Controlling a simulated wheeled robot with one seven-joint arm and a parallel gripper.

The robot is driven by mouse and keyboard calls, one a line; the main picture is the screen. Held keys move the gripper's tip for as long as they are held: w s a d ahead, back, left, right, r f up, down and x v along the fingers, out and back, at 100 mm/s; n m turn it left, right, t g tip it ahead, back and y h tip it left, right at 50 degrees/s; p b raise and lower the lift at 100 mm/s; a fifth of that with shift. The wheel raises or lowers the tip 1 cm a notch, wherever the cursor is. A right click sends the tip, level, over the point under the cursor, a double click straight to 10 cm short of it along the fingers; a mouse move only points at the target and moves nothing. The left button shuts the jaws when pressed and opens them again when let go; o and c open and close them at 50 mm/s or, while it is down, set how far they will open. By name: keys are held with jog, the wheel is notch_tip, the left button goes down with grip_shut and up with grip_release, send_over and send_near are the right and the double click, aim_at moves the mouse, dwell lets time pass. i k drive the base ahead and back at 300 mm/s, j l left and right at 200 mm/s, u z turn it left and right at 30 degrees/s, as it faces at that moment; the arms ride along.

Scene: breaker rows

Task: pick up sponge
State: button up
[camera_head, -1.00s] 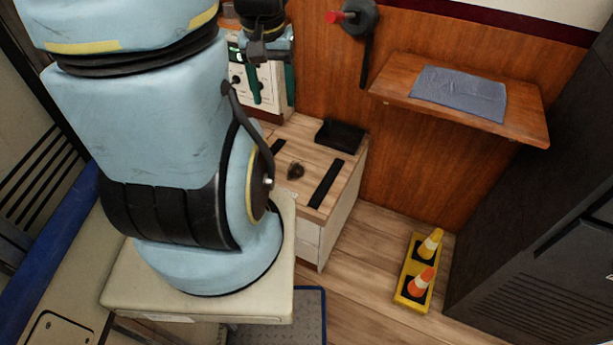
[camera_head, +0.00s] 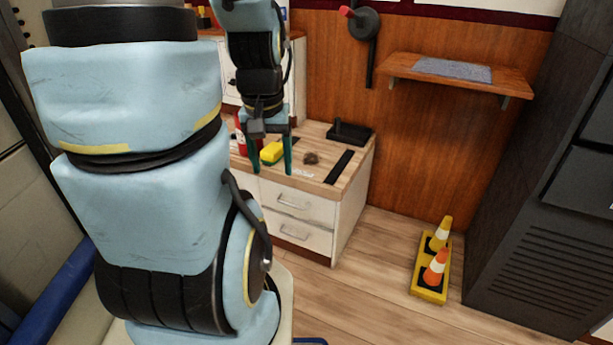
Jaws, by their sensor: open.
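The sponge (camera_head: 271,152) looks like a small yellow block with a dark green side. It lies on the wooden top of a white drawer cabinet (camera_head: 293,202). My gripper (camera_head: 271,166) points down in front of the cabinet top, with its two green-lined fingers apart. In the picture the sponge shows between the fingers. I cannot tell from this view whether the fingers are around it or nearer to me than it is. No contact is visible.
A red container (camera_head: 241,138) stands left of the sponge. A dark lump (camera_head: 311,158), a black strip (camera_head: 339,167) and a black tray (camera_head: 349,133) are to its right. A wall shelf (camera_head: 455,75) holds a grey cloth. Cones (camera_head: 435,268) stand on the floor.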

aim_at(273, 152)
jog(key=i+u, duration=0.4)
jog(key=i+l+u, duration=0.15)
jog(key=u, duration=0.2)
jog(key=i+l+u, duration=0.25)
jog(key=u, duration=0.15)
jog(key=i, duration=0.1)
